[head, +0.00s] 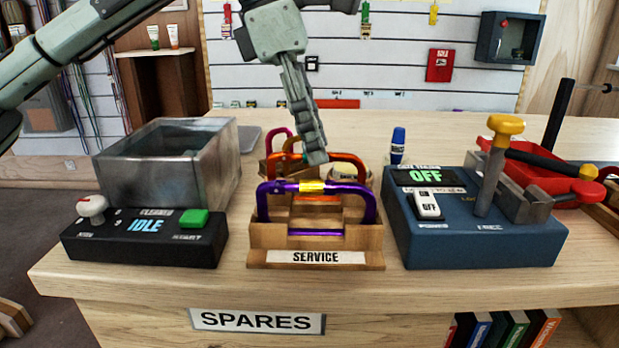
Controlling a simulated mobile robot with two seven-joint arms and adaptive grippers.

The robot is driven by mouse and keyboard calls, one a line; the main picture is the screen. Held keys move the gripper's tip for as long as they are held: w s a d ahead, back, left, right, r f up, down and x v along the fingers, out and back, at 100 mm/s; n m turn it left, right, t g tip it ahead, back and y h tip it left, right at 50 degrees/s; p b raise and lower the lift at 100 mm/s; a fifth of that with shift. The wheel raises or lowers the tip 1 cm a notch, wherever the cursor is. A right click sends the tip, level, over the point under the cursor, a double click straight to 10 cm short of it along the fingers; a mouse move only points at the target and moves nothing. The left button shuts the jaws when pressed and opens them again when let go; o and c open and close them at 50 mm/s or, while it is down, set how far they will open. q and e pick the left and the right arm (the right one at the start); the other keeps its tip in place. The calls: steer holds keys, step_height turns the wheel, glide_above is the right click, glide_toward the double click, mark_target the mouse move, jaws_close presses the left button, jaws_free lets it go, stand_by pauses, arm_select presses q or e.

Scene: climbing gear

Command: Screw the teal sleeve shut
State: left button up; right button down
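A wooden rack labelled SERVICE (265,259) stands in the middle of the counter and holds several carabiners upright. At the front is a purple carabiner (263,206) with a yellow sleeve (312,187). Behind it is an orange carabiner (350,160), and farther back a magenta one (270,138). My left gripper (316,157) points down from above, its tips at the top bar of the orange carabiner. It shows edge-on, so its opening and any grip are unclear. My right gripper is out of view.
A metal tank (165,180) and black IDLE panel (145,250) stand left of the rack. A blue machine reading OFF (470,240), with a yellow-topped lever (490,180), stands right. A blue bottle (397,147) stands behind. The front counter strip is clear.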

arm_select(q)
steer(key=shift+w, duration=0.2)
steer(key=shift+f, duration=0.1)
steer(key=shift+f+b, duration=0.95)
steer(key=shift+f, duration=0.4)
steer(key=shift+s+b, duration=0.5)
steer(key=shift+s, duration=0.7)
steer(key=shift+w+r+p, duration=0.2)
steer(key=shift+r+p, duration=0.5)
steer(key=shift+r, duration=0.05)
steer(key=shift+w+r+p, duration=0.2)
steer(key=shift+r+p, duration=0.45)
steer(key=shift+r, duration=0.1)
